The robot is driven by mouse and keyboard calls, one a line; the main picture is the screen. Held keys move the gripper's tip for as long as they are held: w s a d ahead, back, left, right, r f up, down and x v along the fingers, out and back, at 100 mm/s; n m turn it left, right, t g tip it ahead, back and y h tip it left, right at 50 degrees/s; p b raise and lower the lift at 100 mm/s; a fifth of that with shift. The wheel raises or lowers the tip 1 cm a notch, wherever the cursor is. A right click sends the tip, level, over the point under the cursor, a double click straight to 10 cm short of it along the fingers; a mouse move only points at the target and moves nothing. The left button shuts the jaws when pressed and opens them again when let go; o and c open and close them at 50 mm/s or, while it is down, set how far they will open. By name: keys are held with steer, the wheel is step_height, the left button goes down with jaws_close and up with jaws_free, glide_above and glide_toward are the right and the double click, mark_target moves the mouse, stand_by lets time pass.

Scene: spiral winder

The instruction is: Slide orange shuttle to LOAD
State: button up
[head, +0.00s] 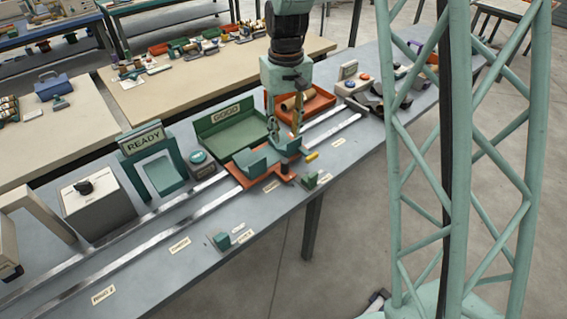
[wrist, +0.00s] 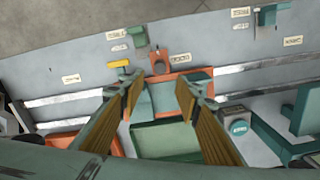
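The orange shuttle (head: 257,186) sits across the two metal rails at mid-table and carries a green cradle. My gripper (head: 285,139) points down over the shuttle's right part. Its two fingers stand apart with nothing seen between them; in the wrist view the gripper (wrist: 159,82) frames the shuttle's cradle. I cannot tell whether the fingers touch the shuttle. Small labels line the front rail, but I cannot read which one says LOAD.
Behind the rails stand a READY stand (head: 143,141), a green GOOD tray (head: 228,133) and an orange tray (head: 318,103) with rolls. Small green blocks (head: 221,241) sit along the front edge. The rails (head: 130,238) are clear left of the shuttle.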

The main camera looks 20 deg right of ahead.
mark_target(285, 161)
steer(key=shift+w+f, duration=0.15)
steer(key=shift+f, duration=0.15)
steer(key=shift+f, duration=0.2)
steer(key=shift+f+b, duration=1.05)
steer(key=shift+f, duration=5.65)
jaws_close()
